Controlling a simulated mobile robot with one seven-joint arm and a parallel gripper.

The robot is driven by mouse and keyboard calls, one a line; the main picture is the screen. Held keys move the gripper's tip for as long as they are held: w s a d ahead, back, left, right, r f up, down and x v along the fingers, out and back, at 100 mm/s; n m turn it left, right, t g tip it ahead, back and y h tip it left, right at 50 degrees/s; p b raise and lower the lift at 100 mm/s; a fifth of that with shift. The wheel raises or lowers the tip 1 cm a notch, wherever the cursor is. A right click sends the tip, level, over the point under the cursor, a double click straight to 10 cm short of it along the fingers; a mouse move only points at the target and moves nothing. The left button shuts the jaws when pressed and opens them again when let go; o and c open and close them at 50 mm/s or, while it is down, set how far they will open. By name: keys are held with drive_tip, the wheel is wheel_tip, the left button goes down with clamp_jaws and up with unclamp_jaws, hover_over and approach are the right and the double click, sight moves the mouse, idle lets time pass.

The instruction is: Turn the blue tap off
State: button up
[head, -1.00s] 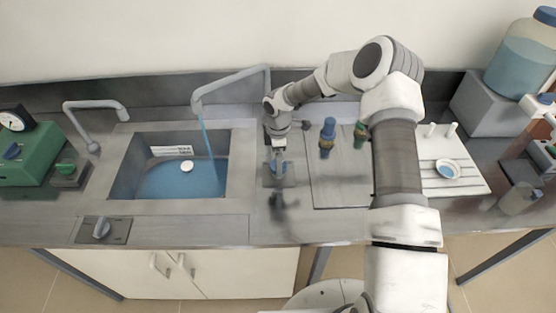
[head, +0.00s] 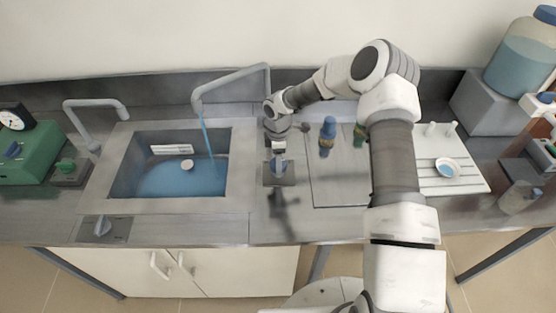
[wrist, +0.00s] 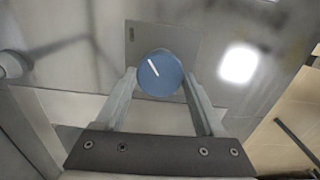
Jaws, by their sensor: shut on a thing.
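The blue tap knob (wrist: 160,73) is round with a white line on top, tilted toward the upper left in the wrist view. It sits on a grey plate (head: 290,173) right of the sink (head: 120,165). My gripper (head: 279,166) is lowered over this plate from above. In the wrist view its two fingers (wrist: 160,88) are on either side of the knob, shut on it. In the head view the gripper mostly hides the knob. A blue stream of water (head: 207,138) runs from the tall grey spout (head: 232,79) into the sink.
A grey-plated knob (head: 103,228) is at the front left, and a green knob (head: 66,165) is left of the sink. Blue-topped (head: 328,127) and green-topped (head: 360,133) fittings stand right of my gripper. A second spout (head: 95,104) stands at the left.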

drive_tip(key=shift+f+m+b, duration=0.1)
drive_tip(key=shift+m+b, duration=0.2)
drive_tip(key=shift+b, duration=0.15)
drive_tip(key=m+b, duration=0.2)
drive_tip(key=shift+f+m+b, duration=0.1)
drive_tip(key=shift+m+b, duration=0.2)
drive_tip(key=shift+b, duration=0.1)
drive_tip(key=shift+m+b, duration=1.55)
drive_tip(key=shift+m, duration=0.35)
drive_tip(key=shift+r+m, duration=0.2)
drive_tip(key=shift+m, duration=0.1)
drive_tip(key=o, duration=1.4)
drive_tip(key=shift+c, duration=0.2)
wheel_tip(320, 180, up, 18)
drive_tip(key=shift+f+b, duration=0.25)
drive_tip(key=shift+b, duration=0.1)
